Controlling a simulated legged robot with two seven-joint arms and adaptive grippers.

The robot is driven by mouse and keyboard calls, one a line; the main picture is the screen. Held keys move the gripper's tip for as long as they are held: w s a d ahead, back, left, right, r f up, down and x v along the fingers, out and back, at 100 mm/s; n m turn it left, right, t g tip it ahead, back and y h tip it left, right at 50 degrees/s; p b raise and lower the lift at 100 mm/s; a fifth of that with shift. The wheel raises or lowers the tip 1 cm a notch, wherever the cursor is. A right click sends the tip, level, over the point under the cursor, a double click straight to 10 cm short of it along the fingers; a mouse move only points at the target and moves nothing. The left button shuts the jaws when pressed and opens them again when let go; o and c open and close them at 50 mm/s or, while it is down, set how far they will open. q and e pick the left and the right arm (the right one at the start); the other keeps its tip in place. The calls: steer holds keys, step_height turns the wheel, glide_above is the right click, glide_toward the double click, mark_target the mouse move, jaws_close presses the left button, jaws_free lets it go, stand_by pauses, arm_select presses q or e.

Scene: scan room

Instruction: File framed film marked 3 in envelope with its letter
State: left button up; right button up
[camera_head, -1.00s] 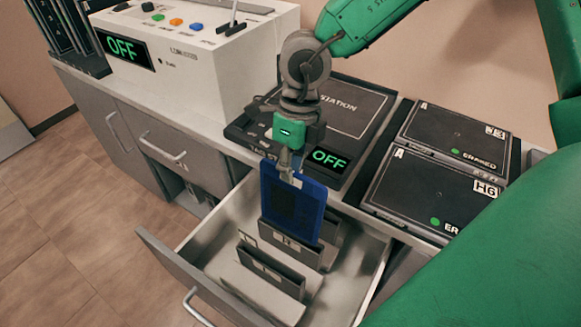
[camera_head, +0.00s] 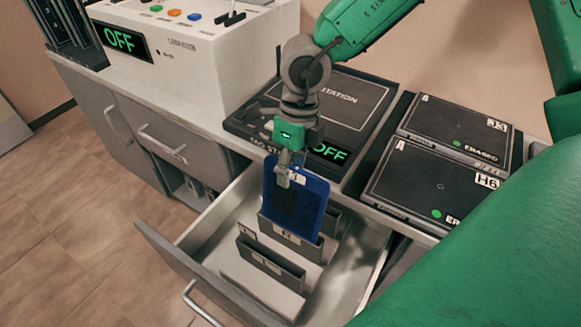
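My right gripper (camera_head: 285,178) is shut on the top edge of a blue framed film (camera_head: 308,208), which hangs upright over the open drawer (camera_head: 213,226). The film's lower edge is at or just behind the top of a dark envelope (camera_head: 290,240) with a small white label; I cannot tell whether it is inside. The label on the film is partly covered by the gripper. Another dark envelope (camera_head: 270,262) stands nearer the drawer front, and a third is partly hidden behind the film. The envelope letters are too small to read. My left gripper is not in view.
A black station (camera_head: 352,105) with an OFF display sits on the counter behind the drawer. Two black cases marked ERASED (camera_head: 432,183) lie to its right. A white machine (camera_head: 205,60) with coloured buttons stands at the left. A green arm link of mine fills the lower right.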

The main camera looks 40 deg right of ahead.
step_height(320, 180, up, 12)
steer(key=w+d, duration=0.1)
steer(key=d, duration=0.1)
steer(key=shift+f, duration=0.15)
steer(key=shift+d, duration=0.1)
stand_by(0.4)
step_height(320, 180, up, 6)
steer(key=p, duration=0.9)
stand_by(0.5)
